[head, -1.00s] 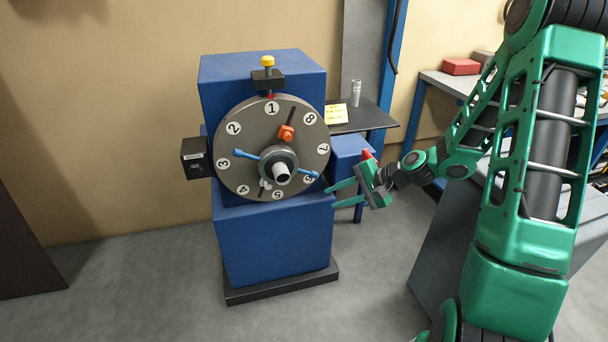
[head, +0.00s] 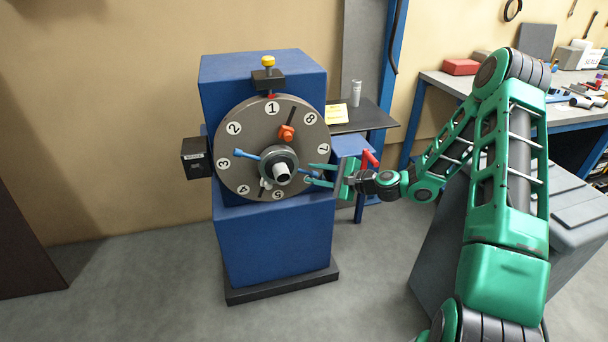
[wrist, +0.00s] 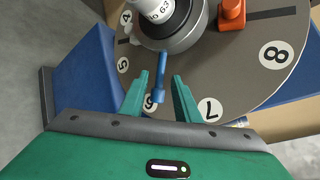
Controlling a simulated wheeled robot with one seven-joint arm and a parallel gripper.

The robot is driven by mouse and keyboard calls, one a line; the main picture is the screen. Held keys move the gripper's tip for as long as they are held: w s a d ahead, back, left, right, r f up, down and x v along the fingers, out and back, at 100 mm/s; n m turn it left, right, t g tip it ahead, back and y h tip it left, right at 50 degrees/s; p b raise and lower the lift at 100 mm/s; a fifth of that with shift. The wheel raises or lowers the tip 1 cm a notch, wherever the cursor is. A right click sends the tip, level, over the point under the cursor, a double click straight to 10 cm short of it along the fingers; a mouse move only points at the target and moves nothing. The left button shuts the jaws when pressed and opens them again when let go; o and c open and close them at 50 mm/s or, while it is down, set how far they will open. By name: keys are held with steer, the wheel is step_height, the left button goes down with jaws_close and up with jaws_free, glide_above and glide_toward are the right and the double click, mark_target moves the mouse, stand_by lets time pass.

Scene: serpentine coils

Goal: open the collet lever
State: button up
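The blue collet lever (head: 246,153) runs across the collet hub (head: 283,171) on the grey numbered disc (head: 238,176). One arm of it points left to near 3, the other points lower right to near 6. My gripper (head: 312,173) is open at the disc's right side, by the lever's right end. In the wrist view the lever's blue arm (wrist: 160,72) comes down from the hub (wrist: 185,28), its tip between my two open green fingers (wrist: 157,92), with gaps on both sides. I cannot tell contact in depth.
An orange block (head: 287,132) sits on the disc above the hub. A yellow-knobbed plunger (head: 268,63) stands at the top of the blue machine (head: 274,240). A small black shelf (head: 368,117) stands behind my wrist. The floor left of the machine is clear.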

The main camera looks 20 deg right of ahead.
mark_target(307, 173)
steer(key=shift+x, duration=2.1)
jaws_close()
